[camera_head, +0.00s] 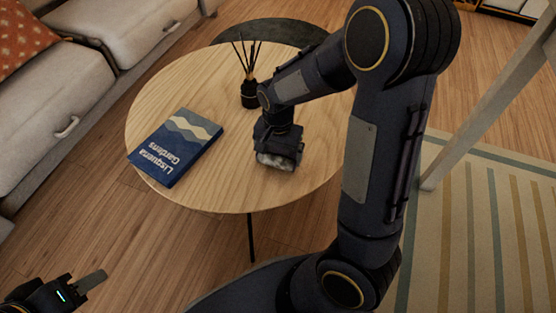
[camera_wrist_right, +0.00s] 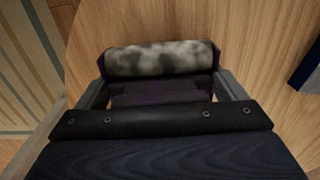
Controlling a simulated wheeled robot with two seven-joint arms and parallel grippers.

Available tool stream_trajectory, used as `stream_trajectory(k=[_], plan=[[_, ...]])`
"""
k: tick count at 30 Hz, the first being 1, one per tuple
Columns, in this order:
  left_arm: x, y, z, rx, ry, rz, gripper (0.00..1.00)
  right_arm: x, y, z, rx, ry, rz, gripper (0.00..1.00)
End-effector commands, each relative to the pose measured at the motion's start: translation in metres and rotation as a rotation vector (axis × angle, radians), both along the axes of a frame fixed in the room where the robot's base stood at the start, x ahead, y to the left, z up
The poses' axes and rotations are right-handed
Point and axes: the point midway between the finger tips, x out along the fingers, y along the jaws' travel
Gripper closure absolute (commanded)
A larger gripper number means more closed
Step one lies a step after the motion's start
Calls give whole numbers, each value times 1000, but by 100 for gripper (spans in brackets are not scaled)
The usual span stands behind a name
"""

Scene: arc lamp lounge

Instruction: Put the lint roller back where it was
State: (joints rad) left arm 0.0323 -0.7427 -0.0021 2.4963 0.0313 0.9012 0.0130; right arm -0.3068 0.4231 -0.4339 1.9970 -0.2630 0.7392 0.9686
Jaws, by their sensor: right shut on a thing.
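The lint roller (camera_wrist_right: 160,59) is in the right wrist view, a mottled grey-white cylinder with dark ends and a dark part below it. My right gripper (camera_wrist_right: 160,92) has its fingers on either side of that dark part and is shut on it. In the head view the lint roller (camera_head: 276,160) shows as a pale mottled patch under my right gripper (camera_head: 279,148), over the round wooden table (camera_head: 220,190). I cannot tell whether it touches the tabletop. My left gripper (camera_head: 85,285) is at the bottom left, away from the table; only part of it shows.
A blue book (camera_head: 176,146) lies on the table left of my right gripper. A black reed diffuser (camera_head: 249,92) stands behind the gripper. A sofa (camera_head: 60,95) is at the left, a striped rug (camera_head: 490,230) at the right.

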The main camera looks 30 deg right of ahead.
Motion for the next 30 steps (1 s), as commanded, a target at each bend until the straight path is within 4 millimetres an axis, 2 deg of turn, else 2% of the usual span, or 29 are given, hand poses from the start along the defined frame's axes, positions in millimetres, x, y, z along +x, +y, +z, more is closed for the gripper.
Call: stream_trajectory(k=[1, 4, 16, 17, 18, 26, 30], plan=[[0, 0, -9, 0, 0, 0, 64, -1, 1, -14, 0, 5, 1, 31], [0, 0, -14, 0, 0, 0, 64, -1, 1, -27, 0, 4, 2, 31], [0, 0, -15, 0, 0, 0, 64, -1, 2, -31, 0, 1, 2, 31], [0, 0, -15, 0, 0, 0, 64, -1, 1, -31, 0, 1, 2, 7], [0, 0, -14, 0, 0, 0, 64, -1, 1, -30, 0, 1, 2, 2], [0, 0, -13, 0, 0, 0, 64, -1, 2, -29, 0, 1, 1, 0], [0, 0, -5, 0, 0, 0, 64, 0, 2, -14, 0, 0, 1, 0]])
